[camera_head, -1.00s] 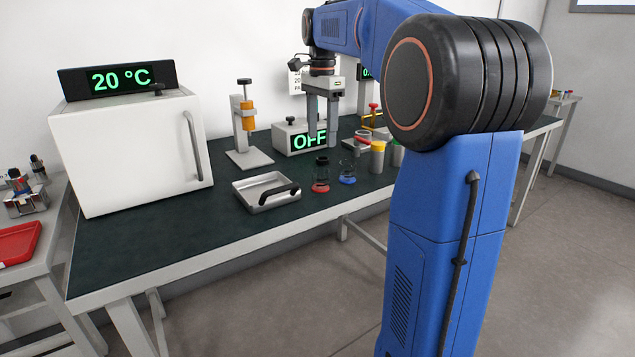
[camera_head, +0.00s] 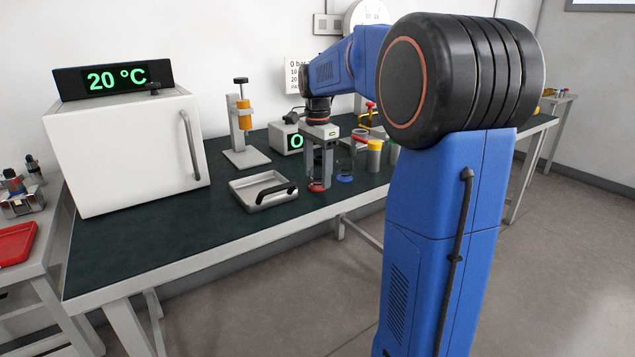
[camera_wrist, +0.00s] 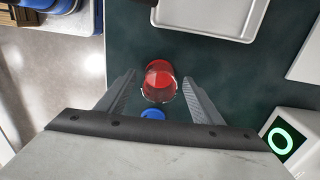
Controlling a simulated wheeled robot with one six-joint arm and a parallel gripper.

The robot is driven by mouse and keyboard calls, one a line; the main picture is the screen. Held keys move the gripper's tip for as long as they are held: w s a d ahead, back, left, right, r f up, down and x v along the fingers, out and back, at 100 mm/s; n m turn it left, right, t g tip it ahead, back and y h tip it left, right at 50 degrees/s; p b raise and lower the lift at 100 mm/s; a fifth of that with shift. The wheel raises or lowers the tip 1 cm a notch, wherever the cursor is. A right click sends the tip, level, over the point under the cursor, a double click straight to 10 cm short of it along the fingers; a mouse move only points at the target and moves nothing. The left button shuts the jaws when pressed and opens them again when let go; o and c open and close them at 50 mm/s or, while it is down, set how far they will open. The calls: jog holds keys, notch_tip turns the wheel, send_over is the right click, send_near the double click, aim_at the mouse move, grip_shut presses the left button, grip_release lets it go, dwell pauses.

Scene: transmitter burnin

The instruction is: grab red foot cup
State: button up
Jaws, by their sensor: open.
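The red foot cup (camera_head: 316,186) stands on the dark green bench top, to the right of the metal tray. My gripper (camera_head: 319,180) is lowered over it with fingers pointing down, hiding much of the cup in the head view. In the wrist view the cup (camera_wrist: 160,81) shows red between the two open fingers of my gripper (camera_wrist: 158,88), with a gap on each side. The blue foot cup (camera_head: 345,178) stands just to its right; its blue part also shows in the wrist view (camera_wrist: 153,114).
A metal tray (camera_head: 240,187) with a black handle lies left of the cup. A yellow-topped container (camera_head: 374,158) stands to the right. A white oven (camera_head: 130,150) reading 20 °C, a press stand (camera_head: 243,130) and a box with a green display (camera_head: 284,138) stand around.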

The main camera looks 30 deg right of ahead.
jog(key=shift+f, duration=0.45)
jog(key=c, duration=1.1)
jog(key=shift+c, duration=0.2)
